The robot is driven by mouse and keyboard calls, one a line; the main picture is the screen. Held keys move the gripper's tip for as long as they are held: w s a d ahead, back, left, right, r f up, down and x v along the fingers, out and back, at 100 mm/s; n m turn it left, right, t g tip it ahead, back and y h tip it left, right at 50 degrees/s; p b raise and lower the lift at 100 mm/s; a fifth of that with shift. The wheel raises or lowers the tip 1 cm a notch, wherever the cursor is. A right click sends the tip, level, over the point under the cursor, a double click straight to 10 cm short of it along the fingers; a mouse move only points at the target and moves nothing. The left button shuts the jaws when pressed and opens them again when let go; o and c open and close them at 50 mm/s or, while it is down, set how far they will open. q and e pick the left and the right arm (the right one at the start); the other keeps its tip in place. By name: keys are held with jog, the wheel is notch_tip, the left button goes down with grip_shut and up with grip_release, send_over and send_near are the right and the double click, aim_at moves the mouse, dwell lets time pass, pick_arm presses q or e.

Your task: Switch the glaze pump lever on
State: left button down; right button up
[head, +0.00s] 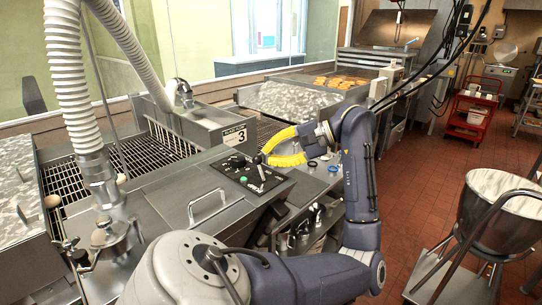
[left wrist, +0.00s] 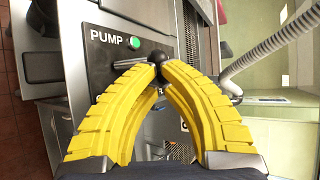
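The pump lever (head: 261,174) is a thin metal rod with a black ball knob. It rises from a black control panel (head: 232,168) on the metal machine. In the left wrist view the lever's black knob (left wrist: 157,56) sits at the fingertips, near the word PUMP and a green button (left wrist: 134,42). My left gripper (head: 266,153) has yellow ridged fingers. They close in at the tips with the knob between them, as the left wrist view (left wrist: 156,68) also shows. The lever's base is partly hidden in that view. My right gripper is not in view.
A metal handle (head: 207,206) stands on the cover left of the panel. A glazing box (head: 205,128) marked 3, with a white hose (head: 130,50), sits over the wire conveyor (head: 165,147). A metal bowl (head: 497,212) on a stand is at right. The red tile floor is partly clear.

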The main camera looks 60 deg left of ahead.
pick_arm(q)
jog(key=shift+r, duration=0.65)
jog(key=r+v, duration=0.1)
jog(key=v, duration=1.3)
jog(key=shift+a, duration=0.3)
jog(key=shift+s, duration=0.1)
